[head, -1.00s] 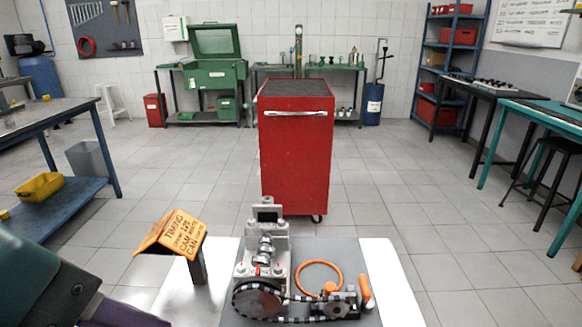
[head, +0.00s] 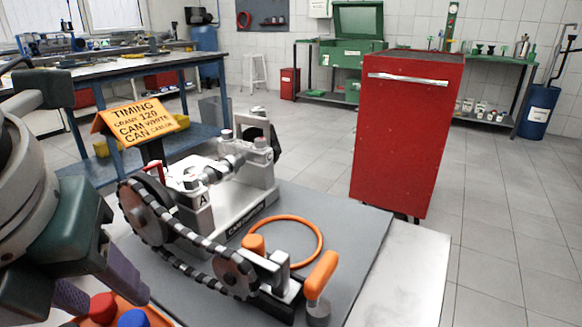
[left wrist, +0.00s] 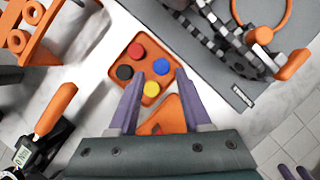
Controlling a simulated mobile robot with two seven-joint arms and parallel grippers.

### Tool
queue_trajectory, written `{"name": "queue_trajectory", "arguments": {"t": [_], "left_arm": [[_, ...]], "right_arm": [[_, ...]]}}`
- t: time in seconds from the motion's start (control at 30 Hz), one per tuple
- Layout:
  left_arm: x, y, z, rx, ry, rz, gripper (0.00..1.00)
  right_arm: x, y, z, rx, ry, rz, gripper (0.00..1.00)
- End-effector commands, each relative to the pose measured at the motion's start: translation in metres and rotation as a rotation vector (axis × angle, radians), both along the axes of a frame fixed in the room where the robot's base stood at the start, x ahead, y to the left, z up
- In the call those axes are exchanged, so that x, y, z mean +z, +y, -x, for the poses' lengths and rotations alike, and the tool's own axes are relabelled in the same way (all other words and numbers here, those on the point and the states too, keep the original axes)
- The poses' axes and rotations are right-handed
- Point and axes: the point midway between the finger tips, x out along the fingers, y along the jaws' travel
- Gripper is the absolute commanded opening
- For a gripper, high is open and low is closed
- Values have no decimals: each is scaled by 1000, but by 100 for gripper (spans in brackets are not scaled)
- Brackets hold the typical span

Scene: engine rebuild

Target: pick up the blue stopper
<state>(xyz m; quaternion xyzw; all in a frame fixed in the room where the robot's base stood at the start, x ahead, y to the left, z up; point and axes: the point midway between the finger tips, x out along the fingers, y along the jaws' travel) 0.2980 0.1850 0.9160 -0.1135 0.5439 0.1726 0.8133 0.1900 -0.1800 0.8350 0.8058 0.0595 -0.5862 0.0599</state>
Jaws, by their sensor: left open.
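The blue stopper (left wrist: 160,66) sits in an orange tray (left wrist: 151,50) with a red stopper (left wrist: 135,51), a black stopper (left wrist: 124,72) and a yellow stopper (left wrist: 151,88). The blue stopper also shows at the bottom edge of the head view (head: 133,318). My left gripper (left wrist: 159,76) is open, its purple fingers on either side of the view of the blue and yellow stoppers. I cannot tell its height above them. Two purple fingertips at the lower right of the left wrist view look like my right gripper (left wrist: 294,172), mostly cut off.
A grey mat (head: 345,240) beside the tray carries an engine block (head: 235,195) with a timing chain, an orange ring (head: 318,232) and an orange-handled tool (head: 321,275). A timing sign (head: 135,117) stands behind. An orange rack (left wrist: 40,30) stands upper left in the wrist view.

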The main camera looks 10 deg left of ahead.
Motion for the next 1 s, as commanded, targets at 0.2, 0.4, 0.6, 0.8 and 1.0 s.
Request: {"name": "queue_trajectory", "arguments": {"t": [0.2, 0.4, 0.6, 0.8, 1.0], "left_arm": [[-30, 4, -5, 2, 2, -1, 49], [-52, 7, -13, 1, 0, 2, 49], [-53, 8, -15, 1, -1, 1, 49], [-53, 8, -15, 0, -1, 2, 34], [-53, 8, -15, 0, -1, 2, 12]], "right_arm": [[-15, 0, 0, -2, 0, -1, 50], [-24, 0, 0, -2, 1, 0, 50], [-23, -1, 0, -2, 1, 3, 50], [-23, -3, 0, 1, 1, 9, 50], [-23, -4, 0, 2, 1, 11, 50]]}}
